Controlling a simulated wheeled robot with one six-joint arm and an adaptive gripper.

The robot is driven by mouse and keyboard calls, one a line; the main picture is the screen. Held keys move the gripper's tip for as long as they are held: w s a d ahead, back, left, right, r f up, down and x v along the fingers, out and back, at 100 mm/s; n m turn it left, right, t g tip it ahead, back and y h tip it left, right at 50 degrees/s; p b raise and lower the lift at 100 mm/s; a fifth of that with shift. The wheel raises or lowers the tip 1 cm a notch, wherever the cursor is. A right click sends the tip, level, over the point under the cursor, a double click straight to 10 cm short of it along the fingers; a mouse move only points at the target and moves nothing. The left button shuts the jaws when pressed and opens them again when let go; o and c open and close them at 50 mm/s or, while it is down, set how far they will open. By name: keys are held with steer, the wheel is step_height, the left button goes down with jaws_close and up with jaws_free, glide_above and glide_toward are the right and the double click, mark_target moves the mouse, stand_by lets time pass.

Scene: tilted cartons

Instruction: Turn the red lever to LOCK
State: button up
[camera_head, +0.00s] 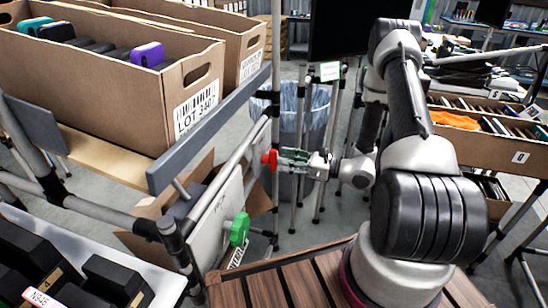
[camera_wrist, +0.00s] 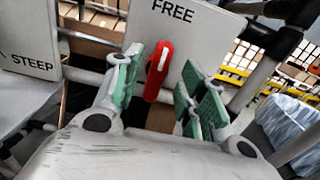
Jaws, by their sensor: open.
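The red lever (camera_head: 270,159) is on the far part of the grey-white panel frame in the head view. In the wrist view the red lever (camera_wrist: 158,72) stands between the open fingers of my gripper (camera_wrist: 163,80), with a gap on both sides. Its white line points up towards the word FREE on the white plate (camera_wrist: 205,22). No LOCK label is readable in either view. In the head view my gripper (camera_head: 291,159) reaches in from the right, its green-padded fingertips close to the lever.
A green knob (camera_head: 239,229) sits on a nearer panel (camera_head: 207,238), and a plate marked STEEP (camera_wrist: 30,62) shows at left in the wrist view. A carton (camera_head: 110,92) stands on the tilted rack above. Metal posts and a lined bin (camera_head: 305,105) stand behind my gripper.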

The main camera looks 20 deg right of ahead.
mark_target(274, 158)
steer(key=shift+x, duration=2.25)
steer(key=c, duration=0.8)
